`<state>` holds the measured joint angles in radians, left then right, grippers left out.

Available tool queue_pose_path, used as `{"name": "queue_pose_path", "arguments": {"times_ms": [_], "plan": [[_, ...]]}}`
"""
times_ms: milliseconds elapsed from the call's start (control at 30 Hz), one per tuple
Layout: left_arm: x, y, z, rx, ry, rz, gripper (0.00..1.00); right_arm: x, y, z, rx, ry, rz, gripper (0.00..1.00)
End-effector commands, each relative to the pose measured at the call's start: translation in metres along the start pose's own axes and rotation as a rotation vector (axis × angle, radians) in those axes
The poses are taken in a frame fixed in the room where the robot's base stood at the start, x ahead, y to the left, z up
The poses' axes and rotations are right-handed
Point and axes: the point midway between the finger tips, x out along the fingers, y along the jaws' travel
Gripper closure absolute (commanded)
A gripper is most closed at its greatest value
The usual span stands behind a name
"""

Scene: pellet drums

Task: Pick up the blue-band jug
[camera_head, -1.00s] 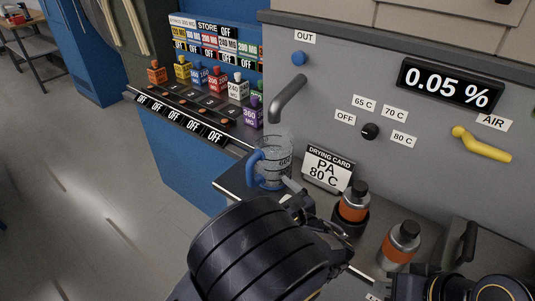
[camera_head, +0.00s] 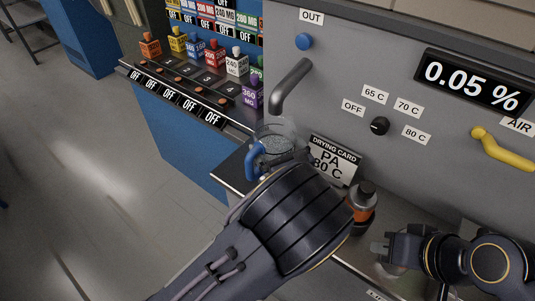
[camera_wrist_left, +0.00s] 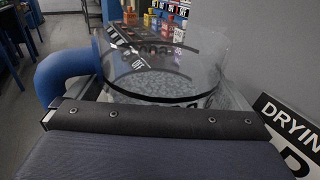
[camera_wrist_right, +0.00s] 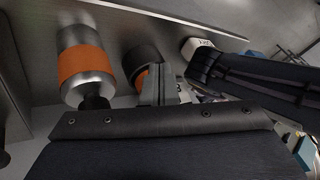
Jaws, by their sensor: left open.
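The jug (camera_head: 277,143) is clear, with a blue handle (camera_head: 254,160), and stands under the grey outlet pipe on the metal ledge. It holds pale pellets, seen through its wall in the left wrist view (camera_wrist_left: 165,82). No blue band can be made out apart from the handle. My left gripper (camera_head: 287,162) is open at the jug, its fingers largely hidden by my arm.
A drying card (camera_head: 334,160) stands just right of the jug. An orange-banded bottle (camera_head: 362,206) stands beyond it; another (camera_wrist_right: 86,66) shows in the right wrist view. Coloured small containers (camera_head: 213,54) line the shelf at the left. The outlet pipe (camera_head: 291,86) hangs above the jug.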

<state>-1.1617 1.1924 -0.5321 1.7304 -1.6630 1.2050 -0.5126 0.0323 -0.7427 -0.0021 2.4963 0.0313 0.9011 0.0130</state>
Motion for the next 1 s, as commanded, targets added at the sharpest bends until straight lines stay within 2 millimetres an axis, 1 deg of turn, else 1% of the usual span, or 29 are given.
{"name": "queue_pose_path", "arguments": {"times_ms": [67,233,267,600,867,1000], "plan": [[0.0035,0.0002,-0.0004,0.001,0.001,0.000,0.00,-0.0009,-0.0004,-0.0004,0.000,0.000,0.000,1.00],[0.0035,0.0001,-0.0008,0.000,0.001,0.000,0.00,-0.0004,-0.0002,-0.0001,0.000,0.000,0.000,1.00],[0.0035,0.0001,-0.0008,0.000,0.001,0.000,0.01,-0.0004,-0.0002,-0.0001,0.000,0.000,0.000,1.00],[0.0032,0.0001,-0.0005,-0.001,0.001,0.000,0.46,-0.0004,-0.0002,-0.0001,0.000,0.000,0.000,1.00],[0.0034,-0.0001,0.0015,-0.002,-0.002,0.000,0.46,-0.0003,-0.0002,-0.0001,0.000,0.000,0.000,1.00],[0.0034,-0.0002,0.0068,-0.005,-0.002,0.000,0.46,0.0012,0.0005,0.0006,0.000,0.000,0.000,1.00]]}}
